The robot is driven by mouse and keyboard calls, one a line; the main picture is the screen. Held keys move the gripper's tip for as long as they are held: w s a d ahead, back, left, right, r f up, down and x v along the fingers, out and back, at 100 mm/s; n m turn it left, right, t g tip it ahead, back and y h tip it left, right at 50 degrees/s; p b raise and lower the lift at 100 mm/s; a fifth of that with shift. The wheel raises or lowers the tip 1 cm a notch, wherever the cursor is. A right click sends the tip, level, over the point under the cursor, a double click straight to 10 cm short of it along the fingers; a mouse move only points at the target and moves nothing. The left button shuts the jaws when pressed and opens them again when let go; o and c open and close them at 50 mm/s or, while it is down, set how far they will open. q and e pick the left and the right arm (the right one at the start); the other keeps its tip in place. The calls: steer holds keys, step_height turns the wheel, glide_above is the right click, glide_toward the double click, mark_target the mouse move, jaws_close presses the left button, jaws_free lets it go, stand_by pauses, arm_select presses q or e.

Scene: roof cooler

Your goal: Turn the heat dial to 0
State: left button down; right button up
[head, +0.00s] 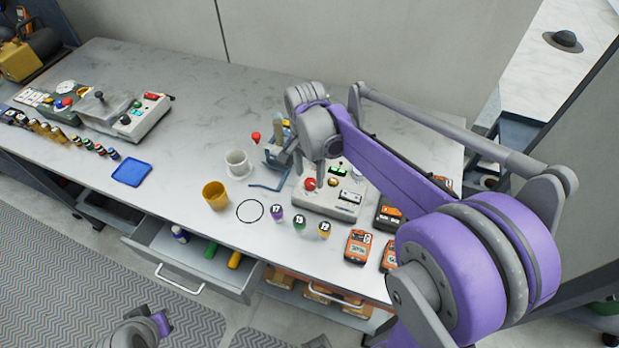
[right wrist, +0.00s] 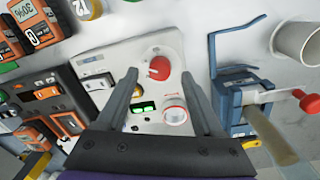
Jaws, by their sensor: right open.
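A light grey control box (head: 327,206) stands on the table under my right gripper. In the right wrist view its panel (right wrist: 105,62) carries a red knob (right wrist: 160,68), a round red-and-white dial (right wrist: 175,112) and green lit displays (right wrist: 143,107). The red knob also shows in the head view (head: 310,184). I cannot read which control is the heat dial or its setting. My right gripper (head: 322,178) is open above the box; in the right wrist view its fingers (right wrist: 160,82) appear on either side of the red knob. Contact is unclear.
A blue device with a red-ended lever (right wrist: 245,110) stands beside the box, near a white cup (head: 238,164). A yellow cup (head: 215,195), several numbered caps (head: 299,223) and orange meters (head: 358,246) are nearby. An open drawer (head: 190,262) juts out at the front.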

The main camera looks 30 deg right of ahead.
mark_target(310, 184)
steer(key=shift+f, duration=1.1)
jaws_close()
